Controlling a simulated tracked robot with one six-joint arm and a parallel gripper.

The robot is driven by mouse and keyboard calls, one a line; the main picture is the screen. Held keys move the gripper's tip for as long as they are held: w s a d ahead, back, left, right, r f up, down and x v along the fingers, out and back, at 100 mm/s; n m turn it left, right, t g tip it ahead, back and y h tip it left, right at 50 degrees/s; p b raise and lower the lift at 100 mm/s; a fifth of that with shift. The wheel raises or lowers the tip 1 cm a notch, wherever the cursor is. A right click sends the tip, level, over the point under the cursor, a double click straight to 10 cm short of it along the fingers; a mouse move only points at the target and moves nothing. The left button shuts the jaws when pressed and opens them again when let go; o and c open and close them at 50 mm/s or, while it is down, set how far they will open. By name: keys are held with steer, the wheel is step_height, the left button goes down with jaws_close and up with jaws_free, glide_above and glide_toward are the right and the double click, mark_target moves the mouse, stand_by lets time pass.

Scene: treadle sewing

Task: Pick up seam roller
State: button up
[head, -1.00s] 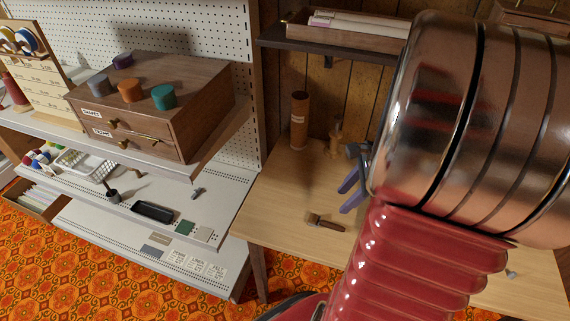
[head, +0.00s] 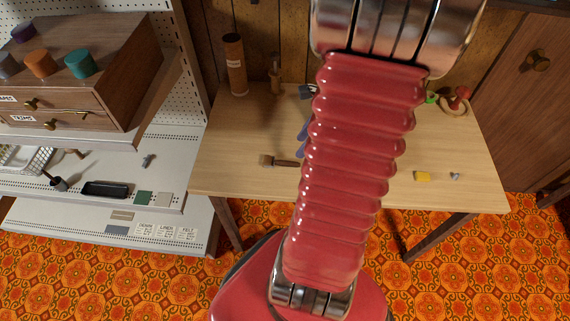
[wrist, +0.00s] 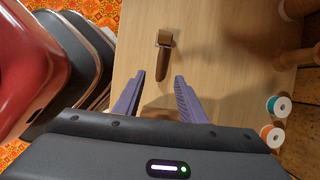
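The seam roller, with a dark brown handle and a paler head in a metal frame, lies on the wooden table in the head view (head: 280,161). In the wrist view, the seam roller (wrist: 164,58) has its head pointing away and its handle toward my gripper. My gripper (wrist: 160,77) is open, with its two purple fingers apart and nothing held. The handle's near end shows between the fingertips in the picture; the height gap cannot be told. In the head view my gripper (head: 302,135) is mostly hidden behind my red arm.
Thread spools (wrist: 279,106) show right of my gripper. A white shelf (head: 160,190) stands left. The table around the roller is clear.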

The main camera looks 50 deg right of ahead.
glide_above(287, 162)
steer(key=s+d, duration=0.2)
steer(key=shift+s+a+f, duration=0.1)
steer(key=shift+f, duration=1.05)
steer(key=shift+s+a+f, duration=0.1)
steer(key=shift+f, duration=1.05)
steer(key=shift+w+f, duration=0.1)
steer(key=shift+x, duration=2.45)
steer(key=shift+c, duration=0.3)
jaws_close()
